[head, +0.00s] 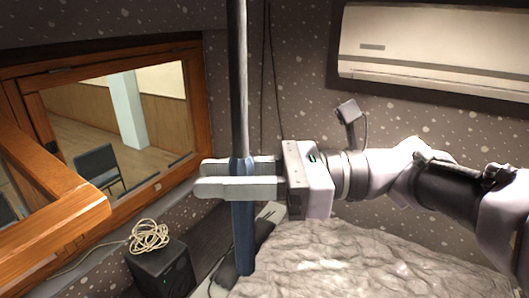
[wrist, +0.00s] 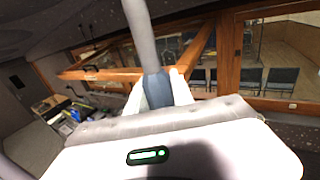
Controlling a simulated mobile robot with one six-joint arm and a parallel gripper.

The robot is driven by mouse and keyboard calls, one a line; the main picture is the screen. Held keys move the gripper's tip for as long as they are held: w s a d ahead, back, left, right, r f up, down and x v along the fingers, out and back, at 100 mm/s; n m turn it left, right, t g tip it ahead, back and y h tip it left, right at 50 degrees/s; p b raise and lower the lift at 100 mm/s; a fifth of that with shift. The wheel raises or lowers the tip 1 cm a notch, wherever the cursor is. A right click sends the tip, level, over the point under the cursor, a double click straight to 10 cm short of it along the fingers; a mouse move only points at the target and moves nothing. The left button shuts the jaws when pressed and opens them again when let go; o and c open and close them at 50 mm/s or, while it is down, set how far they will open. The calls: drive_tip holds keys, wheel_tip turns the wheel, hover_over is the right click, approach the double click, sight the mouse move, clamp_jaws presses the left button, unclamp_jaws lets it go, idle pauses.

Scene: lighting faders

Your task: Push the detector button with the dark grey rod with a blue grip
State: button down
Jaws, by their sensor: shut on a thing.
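The dark grey rod (head: 238,80) stands nearly upright in the head view, and its upper end runs out of the top of the picture. Its blue grip (head: 243,235) is at the lower part. My gripper (head: 222,178) is shut on the rod at the top of the blue grip, coming from the right. In the wrist view the rod (wrist: 142,35) rises out of the top edge, and the grip (wrist: 157,90) sits between the fingers (wrist: 157,98). I cannot make out the detector or its button in either view; the rod's upper tip is also out of view.
A wooden-framed window (head: 105,195) is at the left. A black speaker (head: 165,268) with a coiled cable (head: 148,236) stands below it. A white air conditioner (head: 435,45) hangs upper right on the speckled wall. A lumpy grey surface (head: 350,262) lies below my arm.

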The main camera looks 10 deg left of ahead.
drive_tip(key=shift+r+p, duration=0.35)
drive_tip(key=shift+r, duration=0.1)
idle(0.4)
wheel_tip(320, 180, down, 9)
drive_tip(key=b, duration=0.6)
drive_tip(key=shift+b, duration=0.4)
